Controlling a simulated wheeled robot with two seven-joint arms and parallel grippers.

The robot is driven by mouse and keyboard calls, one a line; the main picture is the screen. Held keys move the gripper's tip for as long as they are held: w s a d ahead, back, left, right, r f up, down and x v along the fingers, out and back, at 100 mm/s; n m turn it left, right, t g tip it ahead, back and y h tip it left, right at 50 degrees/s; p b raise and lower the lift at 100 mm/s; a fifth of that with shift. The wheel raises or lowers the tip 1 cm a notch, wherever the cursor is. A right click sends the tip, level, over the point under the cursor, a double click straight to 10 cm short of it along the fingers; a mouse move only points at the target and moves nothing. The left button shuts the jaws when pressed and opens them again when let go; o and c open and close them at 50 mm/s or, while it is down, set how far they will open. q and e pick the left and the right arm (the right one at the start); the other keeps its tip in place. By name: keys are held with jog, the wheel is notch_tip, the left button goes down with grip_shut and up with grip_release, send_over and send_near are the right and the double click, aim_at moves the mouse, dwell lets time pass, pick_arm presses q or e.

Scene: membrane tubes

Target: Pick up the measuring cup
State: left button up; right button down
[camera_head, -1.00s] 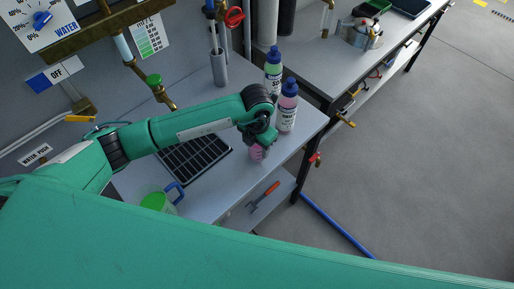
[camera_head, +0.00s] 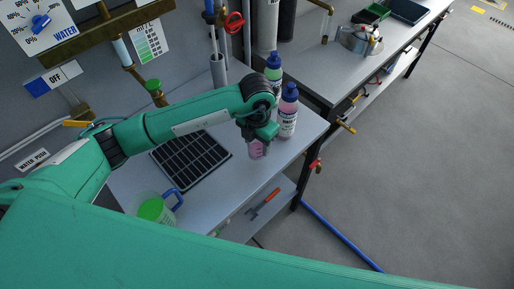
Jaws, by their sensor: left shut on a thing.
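A small clear cup with pink contents (camera_head: 258,150), which looks like the measuring cup, is under my left gripper (camera_head: 263,135) near the right front edge of the near bench. My left gripper points down and is shut on this cup near its top. The wrist and fingers hide the upper part of the cup. I cannot tell for sure whether its base touches the bench. My right gripper is not in view.
Two bottles, one with pink contents (camera_head: 287,118) and one green (camera_head: 273,68), stand close behind the gripper. A black rack (camera_head: 190,160) lies left on the bench (camera_head: 222,188). A green-filled jug with a blue handle (camera_head: 155,210) stands at the front left.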

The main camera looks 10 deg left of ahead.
pick_arm(q)
notch_tip(320, 180, up, 15)
jog(key=b, duration=0.3)
dwell(0.6)
